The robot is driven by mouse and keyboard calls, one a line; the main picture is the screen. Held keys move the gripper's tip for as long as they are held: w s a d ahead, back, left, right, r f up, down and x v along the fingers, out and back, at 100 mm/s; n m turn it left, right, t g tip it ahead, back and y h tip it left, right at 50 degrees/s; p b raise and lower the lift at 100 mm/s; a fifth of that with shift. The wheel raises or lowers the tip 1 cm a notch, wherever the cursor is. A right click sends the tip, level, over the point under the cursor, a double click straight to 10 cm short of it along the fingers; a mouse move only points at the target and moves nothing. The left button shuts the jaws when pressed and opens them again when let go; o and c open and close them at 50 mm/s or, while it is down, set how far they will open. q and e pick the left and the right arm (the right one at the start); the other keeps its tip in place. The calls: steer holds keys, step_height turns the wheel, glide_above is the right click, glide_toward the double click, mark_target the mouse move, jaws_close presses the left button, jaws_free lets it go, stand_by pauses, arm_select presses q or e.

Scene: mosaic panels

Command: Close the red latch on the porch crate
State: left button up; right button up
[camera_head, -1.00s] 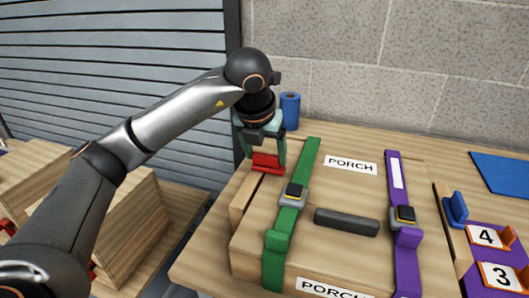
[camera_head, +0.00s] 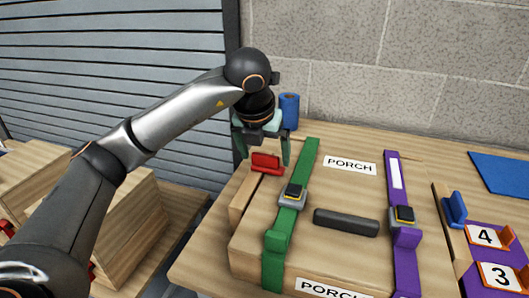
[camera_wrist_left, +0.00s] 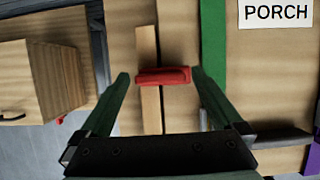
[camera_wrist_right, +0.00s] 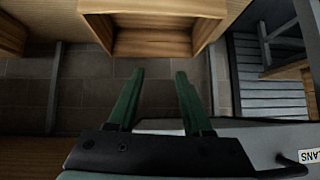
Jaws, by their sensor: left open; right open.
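The porch crate (camera_head: 340,255) is a wooden box with PORCH labels, a green strap (camera_head: 287,222) and a purple strap (camera_head: 402,245). The red latch (camera_head: 266,162) sits at its left edge toward the back. My left gripper (camera_head: 264,160) is open above the latch, with one finger on each side of it. In the left wrist view the latch (camera_wrist_left: 163,76) lies crosswise between the open fingers, across a narrow wooden strip, apart from both. My right gripper (camera_wrist_right: 158,75) is open and empty, over a floor away from the crate.
A dark handle (camera_head: 346,222) lies on the crate top between the straps. A blue roll (camera_head: 290,111) stands behind the gripper. Numbered purple panels (camera_head: 490,255) and a blue mat (camera_head: 505,172) are at the right. An open wooden box (camera_wrist_right: 152,30) shows in the right wrist view.

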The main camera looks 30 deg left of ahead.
arm_select(q)
steer(key=p+v, duration=0.2)
steer(key=v, duration=1)
steer(key=shift+r, duration=0.2)
arm_select(e)
steer(key=shift+s+d+r, duration=0.4)
steer(key=shift+s+d, duration=0.15)
steer(key=shift+d, duration=0.2)
steer(key=shift+w+a+r, duration=0.1)
steer(key=shift+w+r, duration=0.05)
steer(key=shift+r, duration=0.1)
